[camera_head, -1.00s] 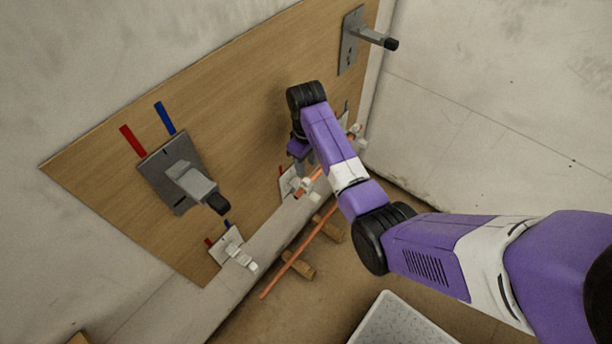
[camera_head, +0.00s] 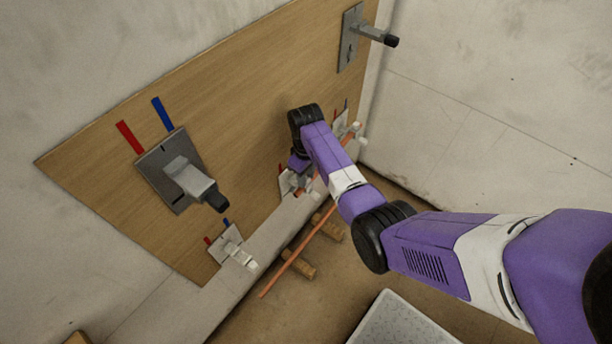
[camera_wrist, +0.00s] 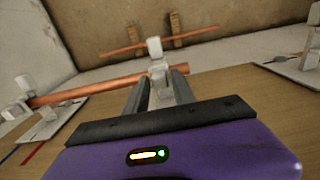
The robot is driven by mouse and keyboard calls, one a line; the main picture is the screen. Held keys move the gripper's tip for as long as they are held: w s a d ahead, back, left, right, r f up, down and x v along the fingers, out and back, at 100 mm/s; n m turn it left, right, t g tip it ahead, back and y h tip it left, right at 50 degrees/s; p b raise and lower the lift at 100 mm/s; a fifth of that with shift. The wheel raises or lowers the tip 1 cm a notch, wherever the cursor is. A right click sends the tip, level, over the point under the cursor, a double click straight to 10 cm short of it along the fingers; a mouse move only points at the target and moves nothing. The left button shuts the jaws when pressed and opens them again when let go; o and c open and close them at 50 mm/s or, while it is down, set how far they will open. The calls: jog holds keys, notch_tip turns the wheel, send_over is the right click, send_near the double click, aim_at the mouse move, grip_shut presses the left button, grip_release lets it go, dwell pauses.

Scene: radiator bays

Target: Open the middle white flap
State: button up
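The middle white flap (camera_wrist: 155,52) stands at the middle white bracket (camera_head: 290,181), low on the wooden board. In the wrist view its white stem lies between my two fingers. An orange-copper pipe (camera_wrist: 90,88) runs from the middle bracket to the right-hand white bracket (camera_head: 342,122). My gripper (camera_wrist: 163,82) is at the middle bracket, with its fingers apart on either side of the white part. I cannot tell whether they touch it. In the head view (camera_head: 303,180) my wrist hides much of the flap.
The left white bracket (camera_head: 230,246) carries no pipe. Grey brackets (camera_head: 180,180) and (camera_head: 354,38) jut out higher on the board (camera_head: 235,90). Another copper pipe (camera_head: 290,268) lies across wooden blocks (camera_head: 299,264) on the floor. A pale tray (camera_head: 400,325) stands below my arm.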

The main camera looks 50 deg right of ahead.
grip_shut()
